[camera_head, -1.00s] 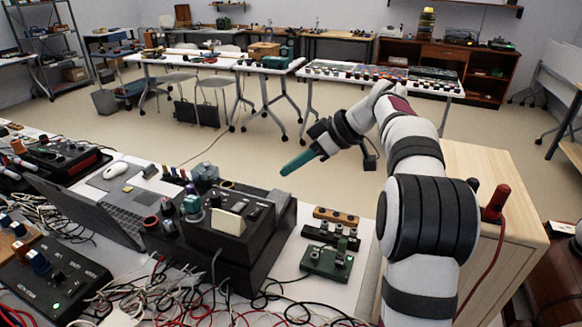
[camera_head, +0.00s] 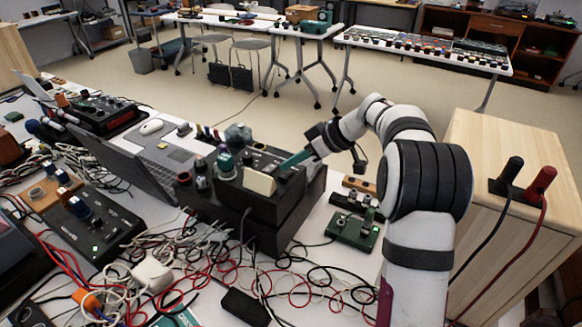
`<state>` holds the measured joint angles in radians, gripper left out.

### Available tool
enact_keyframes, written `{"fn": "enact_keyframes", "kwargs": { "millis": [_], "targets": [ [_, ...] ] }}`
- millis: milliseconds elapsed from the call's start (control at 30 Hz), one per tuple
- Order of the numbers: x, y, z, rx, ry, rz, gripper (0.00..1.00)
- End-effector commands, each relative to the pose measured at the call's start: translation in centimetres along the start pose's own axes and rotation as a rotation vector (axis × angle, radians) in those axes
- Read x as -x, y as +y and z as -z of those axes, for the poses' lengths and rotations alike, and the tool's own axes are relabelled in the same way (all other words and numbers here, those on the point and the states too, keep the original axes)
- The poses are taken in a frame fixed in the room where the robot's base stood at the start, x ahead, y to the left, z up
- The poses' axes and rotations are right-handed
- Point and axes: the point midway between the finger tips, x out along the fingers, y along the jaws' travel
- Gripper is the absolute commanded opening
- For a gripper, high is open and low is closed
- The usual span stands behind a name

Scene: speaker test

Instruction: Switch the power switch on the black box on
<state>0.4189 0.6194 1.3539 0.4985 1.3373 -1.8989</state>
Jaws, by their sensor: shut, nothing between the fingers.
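The black box (camera_head: 262,212) stands on the table in the middle of the view. Its sloped top carries knobs, a cream-coloured panel (camera_head: 259,182) and small dark switches. My gripper (camera_head: 284,168) is shut and empty, its teal fingers pointing down and left. The fingertips are at the right part of the box's top, close above or touching it; I cannot tell which. The fingers partly cover the small controls there, so I cannot make out the power switch or its position.
A green board (camera_head: 353,229) and a black switch block (camera_head: 352,203) lie right of the box. A laptop (camera_head: 125,168) is on the left. Tangled cables (camera_head: 215,262) fill the front. A wooden cabinet (camera_head: 520,140) stands at the right, with red and black plugs on top.

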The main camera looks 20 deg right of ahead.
Motion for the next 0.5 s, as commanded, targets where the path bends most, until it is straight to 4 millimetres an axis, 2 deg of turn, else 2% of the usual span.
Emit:
{"fn": "enact_keyframes", "kwargs": {
  "millis": [200, 500],
  "targets": [
    [-1.06, -0.02, -1.09, 0.000, 0.000, 0.001, 0.00],
    [-1.10, -0.03, -1.14, 0.003, 0.000, -0.002, 0.00]
  ]
}}
